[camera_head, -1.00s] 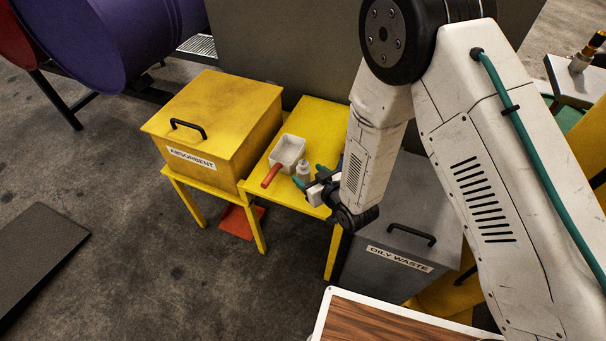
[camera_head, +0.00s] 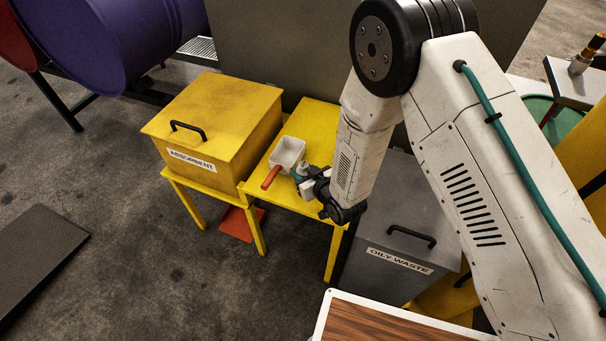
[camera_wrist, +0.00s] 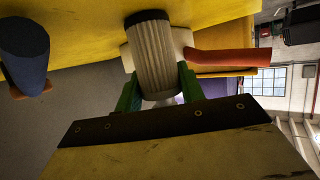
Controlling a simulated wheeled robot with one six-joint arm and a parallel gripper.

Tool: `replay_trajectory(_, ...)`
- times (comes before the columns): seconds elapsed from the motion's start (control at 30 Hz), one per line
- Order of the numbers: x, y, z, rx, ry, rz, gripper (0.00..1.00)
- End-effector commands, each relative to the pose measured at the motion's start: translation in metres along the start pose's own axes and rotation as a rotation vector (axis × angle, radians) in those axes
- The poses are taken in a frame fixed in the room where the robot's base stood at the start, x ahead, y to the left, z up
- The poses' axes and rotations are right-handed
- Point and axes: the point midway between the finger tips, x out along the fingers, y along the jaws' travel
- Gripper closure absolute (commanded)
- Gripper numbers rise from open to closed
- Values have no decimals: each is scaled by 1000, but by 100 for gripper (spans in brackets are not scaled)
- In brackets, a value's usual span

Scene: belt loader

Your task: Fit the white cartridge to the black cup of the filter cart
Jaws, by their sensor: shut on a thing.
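The white cartridge (camera_wrist: 155,62) is a ribbed pale cylinder with a dark end, seen close up in the wrist view. My gripper (camera_wrist: 158,85) is shut on it, with one green finger on each side. In the head view my gripper (camera_head: 301,173) is at the yellow stand (camera_head: 318,122), beside the white scoop, and mostly hides the cartridge. I cannot tell whether the cartridge still touches the stand. I cannot make out the black cup of the filter cart for sure.
A white scoop (camera_head: 289,150) with a red handle (camera_head: 271,177) lies close to my gripper. The yellow absorbent bin (camera_head: 215,125) stands left, the grey oily waste bin (camera_head: 395,220) right. A dark fitting with an orange top (camera_head: 590,50) stands on a grey surface at far right.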

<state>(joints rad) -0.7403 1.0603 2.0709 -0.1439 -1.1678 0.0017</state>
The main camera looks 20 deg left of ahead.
Motion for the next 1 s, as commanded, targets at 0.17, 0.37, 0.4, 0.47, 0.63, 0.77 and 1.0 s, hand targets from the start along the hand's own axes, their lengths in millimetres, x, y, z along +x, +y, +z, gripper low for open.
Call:
replay_trajectory(0.17, -2, 0, -7, 0, 2, 0, 85)
replay_trajectory(0.37, -10, 0, -25, 0, 2, 0, 85)
replay_trajectory(0.4, -12, 0, -31, 0, 4, 0, 85)
replay_trajectory(0.47, -20, 3, -32, 1, -2, 2, 85)
replay_trajectory(0.63, -54, 17, -20, 1, -2, 3, 85)
replay_trajectory(0.77, -85, 29, -10, 3, -3, 4, 85)
replay_trajectory(1.0, -133, 48, 4, 3, -2, 3, 85)
